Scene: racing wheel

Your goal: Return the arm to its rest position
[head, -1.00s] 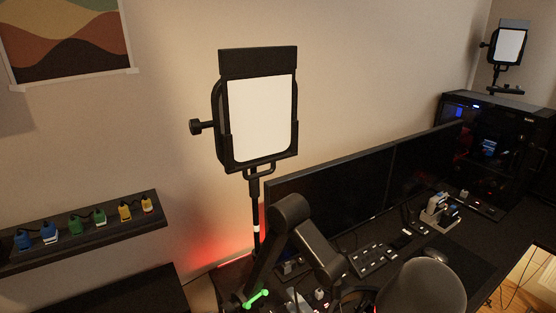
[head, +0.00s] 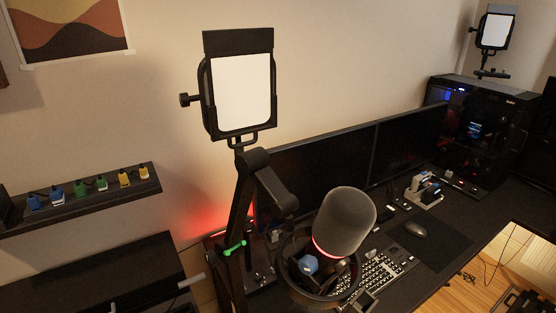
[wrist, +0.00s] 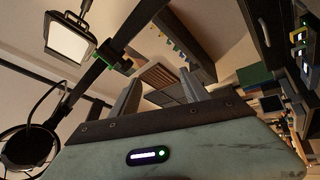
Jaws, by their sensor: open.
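My gripper (wrist: 158,88) shows in the wrist view as two grey fingers standing well apart, with nothing between them.
A microphone (head: 345,222) on its boom stands before the monitors (head: 322,170). A light panel (head: 241,92) rises behind the boom. A wall shelf (head: 100,205) with several coloured plugs is at left. A keyboard (head: 385,272) and mouse (head: 416,230) lie on the desk.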

